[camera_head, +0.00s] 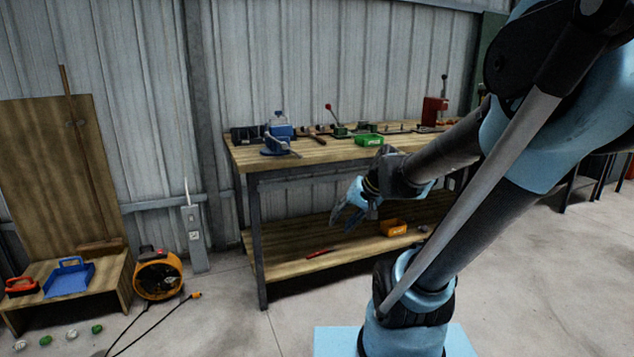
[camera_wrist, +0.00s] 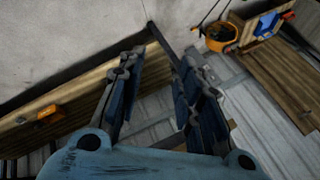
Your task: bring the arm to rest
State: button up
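My gripper (camera_head: 352,203) hangs in front of the workbench, between its top and its lower shelf, at the end of my blue and black arm. In the wrist view my gripper (camera_wrist: 160,88) shows two blue finger pads set wide apart, with nothing between them. It is open and empty. It touches nothing that I can see. Past the fingers, the wrist view shows the grey floor, the shelf edge and the corrugated wall, all tilted.
The wooden workbench (camera_head: 318,153) carries a blue vise (camera_head: 280,132), a green bin (camera_head: 369,140) and a red press (camera_head: 433,111). Its lower shelf (camera_head: 350,240) holds an orange bin (camera_head: 392,227) and a red tool (camera_head: 319,253). An orange fan (camera_head: 158,274) stands at left.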

aim_at(295, 153)
jog(key=s+d+f+n+g+h, duration=0.1)
jog(key=s+d+f+h, duration=0.4)
jog(key=s+d, duration=0.6)
jog(key=shift+s+f+n+g, duration=0.2)
jog(key=shift+s+n+g, duration=0.25)
jog(key=shift+s, duration=0.65)
jog(key=w+a+r+m+t+y, duration=0.4)
jog(key=w+a, duration=0.3)
jog(key=w, duration=0.4)
jog(key=w+a+r+m+t+y, duration=0.25)
jog(key=w+a+r+m, duration=0.45)
jog(key=w, duration=0.5)
jog(key=w+a+r+m+t+y, duration=0.25)
jog(key=w+a+r+t, duration=0.2)
jog(key=w+a, duration=0.5)
jog(key=w+a+f+m+t, duration=0.1)
jog(key=w+m, duration=0.1)
jog(key=w, duration=0.6)
jog(key=w+a+f+m+t+h, duration=0.1)
jog(key=w+a+m, duration=0.1)
jog(key=w, duration=0.6)
jog(key=w+a+m+t+h, duration=0.1)
jog(key=w+m, duration=0.2)
jog(key=w, duration=0.5)
jog(key=shift+w+a+f+m, duration=0.2)
jog(key=shift+w+f+m, duration=0.05)
jog(key=shift+f+m, duration=0.15)
